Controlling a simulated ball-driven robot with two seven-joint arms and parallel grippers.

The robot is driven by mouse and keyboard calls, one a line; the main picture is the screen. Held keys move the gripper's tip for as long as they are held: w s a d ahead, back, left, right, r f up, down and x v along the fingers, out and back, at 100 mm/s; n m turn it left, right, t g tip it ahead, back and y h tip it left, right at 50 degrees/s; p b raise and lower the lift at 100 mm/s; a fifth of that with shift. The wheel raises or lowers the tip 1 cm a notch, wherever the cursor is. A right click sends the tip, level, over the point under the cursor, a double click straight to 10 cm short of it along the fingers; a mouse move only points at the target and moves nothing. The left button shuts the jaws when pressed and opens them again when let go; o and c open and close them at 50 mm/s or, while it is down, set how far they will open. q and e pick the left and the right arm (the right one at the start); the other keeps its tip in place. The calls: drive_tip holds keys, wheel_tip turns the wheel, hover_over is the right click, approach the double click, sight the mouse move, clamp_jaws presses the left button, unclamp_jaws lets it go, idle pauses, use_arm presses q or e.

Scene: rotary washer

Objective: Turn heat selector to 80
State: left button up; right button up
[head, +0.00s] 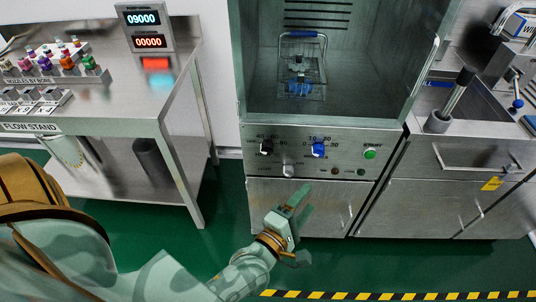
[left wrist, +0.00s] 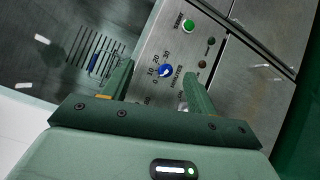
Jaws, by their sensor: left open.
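The heat selector (head: 266,147) is a small dark knob at the left of the washer's front panel, with a scale showing 40 and 60. Its exact setting is too small to read, and I cannot make the knob out in the left wrist view. My left gripper (head: 299,205) is open and empty, in front of and below the panel. In the left wrist view, its fingers (left wrist: 157,82) stand apart with the blue minutes knob (left wrist: 165,71) showing between them, beyond the tips. That blue knob also shows in the head view (head: 318,149), right of the heat selector.
A green start button (head: 370,154) is at the panel's right. Another small knob (head: 288,170) sits below the dials. The washer chamber above holds a wire basket (head: 301,75). A steel table (head: 125,110) stands left, a steel counter (head: 480,150) right. Green floor lies clear in front.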

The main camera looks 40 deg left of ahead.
use_arm(q)
drive_tip(key=a+f+n+y, duration=0.2)
drive_tip(key=a+n+y, duration=0.4)
drive_tip(key=n, duration=0.7)
drive_tip(key=n+g+y, duration=0.4)
drive_tip(key=n+y, duration=0.2)
drive_tip(key=n, duration=0.2)
approach(268, 153)
drive_tip(key=b+x, duration=0.2)
drive_tip(key=x, duration=0.7)
drive_tip(key=shift+w+a, duration=0.15)
drive_tip(key=c, duration=0.9)
